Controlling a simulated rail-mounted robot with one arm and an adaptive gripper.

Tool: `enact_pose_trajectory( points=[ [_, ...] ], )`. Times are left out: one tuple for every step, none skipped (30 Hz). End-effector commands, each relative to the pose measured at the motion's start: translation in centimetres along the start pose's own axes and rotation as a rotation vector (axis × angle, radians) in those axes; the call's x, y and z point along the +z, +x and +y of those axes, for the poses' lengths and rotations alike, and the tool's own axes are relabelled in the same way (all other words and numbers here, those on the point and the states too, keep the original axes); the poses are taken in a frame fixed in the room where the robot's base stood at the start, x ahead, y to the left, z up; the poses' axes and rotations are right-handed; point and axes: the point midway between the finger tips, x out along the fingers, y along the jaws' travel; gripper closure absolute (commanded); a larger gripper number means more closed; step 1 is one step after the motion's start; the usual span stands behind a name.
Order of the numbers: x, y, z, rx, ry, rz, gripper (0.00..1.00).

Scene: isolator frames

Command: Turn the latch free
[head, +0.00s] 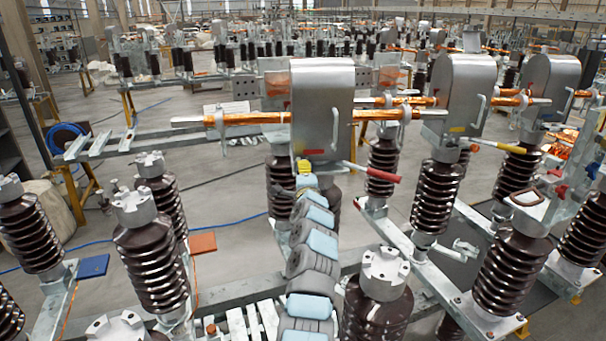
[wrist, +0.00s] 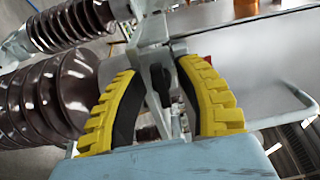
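My gripper (head: 304,167) has yellow fingers and stands just below the grey metal housing (head: 322,105) in the head view. In the wrist view my gripper (wrist: 157,67) is open, its two ribbed fingers spread apart. A grey metal bracket or lever (wrist: 154,58) with a dark slot lies between and beyond the fingertips; contact with it cannot be told. A lever with a red grip (head: 385,175) sticks out to the right from under the housing. Which of these parts is the latch is not clear, and my fingers hide some of that area in the head view.
Brown ribbed insulators (head: 150,265) stand close on both sides; one also shows in the wrist view (wrist: 45,105). Similar housings (head: 466,95) stand to the right. A copper bar (head: 255,118) crosses at the housing. A bent rod handle (wrist: 285,105) runs along the right of the wrist view.

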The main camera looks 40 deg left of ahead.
Motion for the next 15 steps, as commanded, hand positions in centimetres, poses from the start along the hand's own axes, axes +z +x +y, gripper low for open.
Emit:
enact_pose_trajectory(
  points=[
    [0.01, 0.00, 0.01, 0.000, 0.000, 0.000, 0.83],
    [0.01, 0.00, 0.00, 0.000, 0.000, 0.000, 0.92],
    [0.00, 0.00, 0.01, 0.000, 0.000, 0.000, 1.00],
    [0.01, 0.00, 0.01, 0.000, 0.000, 0.000, 1.00],
    [0.01, 0.00, 0.01, 0.000, 0.000, 0.000, 1.00],
    [0.02, 0.00, 0.02, 0.000, 0.000, 0.000, 1.00],
    [0.02, 0.00, 0.02, 0.000, 0.000, 0.000, 1.00],
    [0.02, 0.00, 0.02, 0.000, 0.000, 0.000, 1.00],
    [0.02, 0.00, 0.03, 0.001, 0.000, 0.000, 1.00],
    [0.02, 0.00, 0.04, 0.001, 0.000, 0.000, 1.00],
    [0.02, 0.00, 0.05, 0.001, 0.000, 0.000, 1.00],
    [0.02, 0.00, 0.06, 0.001, -0.001, 0.000, 1.00],
    [0.02, 0.00, 0.08, 0.001, -0.002, 0.000, 1.00],
    [0.02, 0.00, 0.09, 0.001, -0.005, 0.000, 1.00],
    [0.02, 0.00, 0.13, 0.001, -0.009, -0.001, 1.00]
  ],
)
